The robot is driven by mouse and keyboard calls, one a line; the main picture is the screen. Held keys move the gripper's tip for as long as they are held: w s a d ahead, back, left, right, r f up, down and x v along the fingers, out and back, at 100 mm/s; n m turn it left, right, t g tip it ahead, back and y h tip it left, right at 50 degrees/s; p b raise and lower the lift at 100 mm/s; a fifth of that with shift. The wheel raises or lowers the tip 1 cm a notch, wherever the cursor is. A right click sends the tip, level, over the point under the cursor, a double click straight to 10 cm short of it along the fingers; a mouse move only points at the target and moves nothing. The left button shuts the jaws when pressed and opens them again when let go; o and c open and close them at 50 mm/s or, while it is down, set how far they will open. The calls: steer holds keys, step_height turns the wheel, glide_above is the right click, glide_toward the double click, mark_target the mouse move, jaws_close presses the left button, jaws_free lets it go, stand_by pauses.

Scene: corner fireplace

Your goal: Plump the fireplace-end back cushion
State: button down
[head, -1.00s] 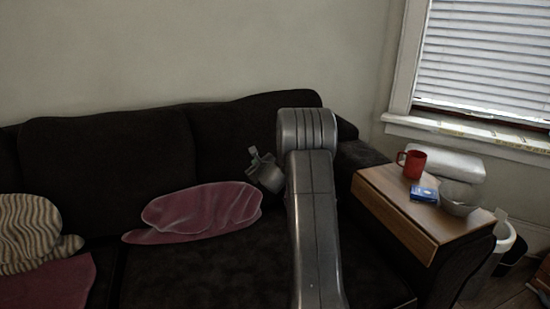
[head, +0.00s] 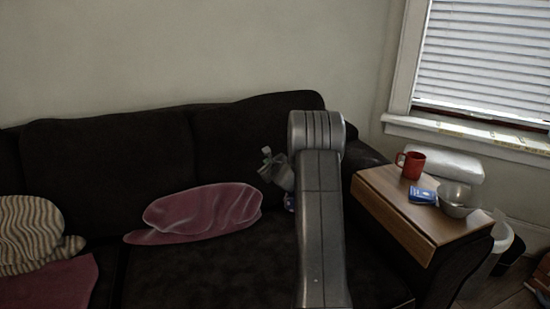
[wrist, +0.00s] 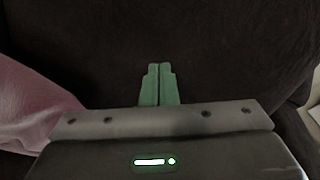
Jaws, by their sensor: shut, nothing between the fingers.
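The dark brown sofa has two back cushions in the head view, a left one (head: 105,165) and a right one (head: 235,140). No fireplace shows, so I cannot tell from it which end is which. My gripper (head: 267,153) is in front of the right back cushion, and my arm hides part of that cushion. In the wrist view, the green fingers of my gripper (wrist: 158,70) are together and empty, pointing at dark upholstery (wrist: 160,35). I cannot tell whether they touch it.
A pink pillow (head: 200,213) lies on the seat just left of my gripper. A striped pillow (head: 28,235) is further left. On the right, a wooden tray (head: 390,215) on the sofa arm holds a red mug (head: 411,165), a blue box (head: 422,195) and a bowl (head: 458,200).

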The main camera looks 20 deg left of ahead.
steer(key=d, duration=0.1)
steer(key=w+d, duration=0.1)
steer(key=d, duration=0.1)
steer(key=d+p, duration=0.1)
steer(key=shift+w+d+r, duration=0.15)
steer(key=shift+w, duration=0.2)
steer(key=shift+w, duration=0.1)
steer(key=w+d+p, duration=0.2)
steer(key=w+d, duration=0.3)
steer(key=d, duration=0.2)
steer(key=shift+p, duration=0.35)
stand_by(0.9)
steer(key=shift+w, duration=0.15)
steer(key=shift+p+x, duration=0.45)
steer(key=shift+x, duration=0.8)
steer(key=shift+d, duration=0.1)
